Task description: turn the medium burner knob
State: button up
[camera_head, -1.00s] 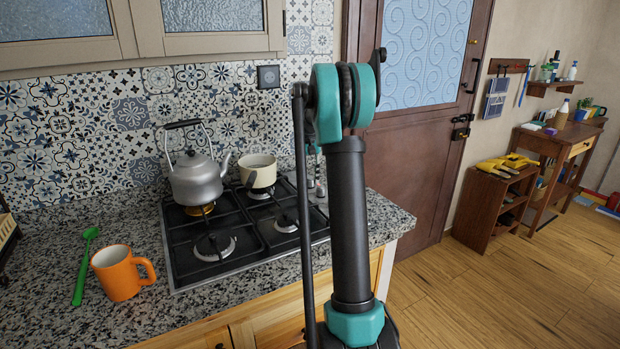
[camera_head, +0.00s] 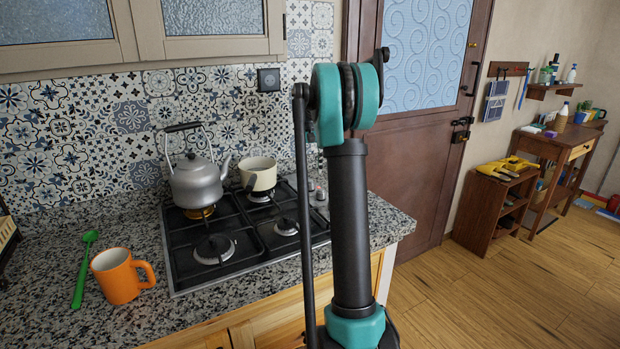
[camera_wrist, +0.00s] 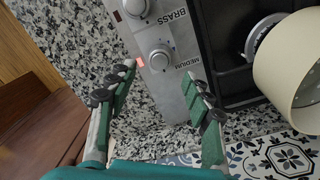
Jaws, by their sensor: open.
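The medium burner knob (camera_wrist: 160,57) is a round grey knob on the stove's metal control strip in the wrist view, beside the printed word MEDIUM. A second knob (camera_wrist: 136,8) sits further up the strip, beside the word BRASS. My gripper (camera_wrist: 164,76) is open, with its green-padded fingers apart and the medium knob just beyond the gap between the tips. Nothing is held. I cannot tell whether either tip touches the strip. In the head view the gripper is hidden behind my arm, and small knobs (camera_head: 320,194) show at the stove's right side.
A cream pot (camera_head: 264,175) stands on the stove's back right burner, close to the knobs; it also shows in the wrist view (camera_wrist: 292,70). A grey kettle (camera_head: 196,185) is on the back left burner.

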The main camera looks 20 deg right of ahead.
aim_at(309, 181)
notch_tip(309, 181, up, 7)
jog(key=shift+f, duration=0.2)
jog(key=shift+a, duration=0.1)
dwell(0.4)
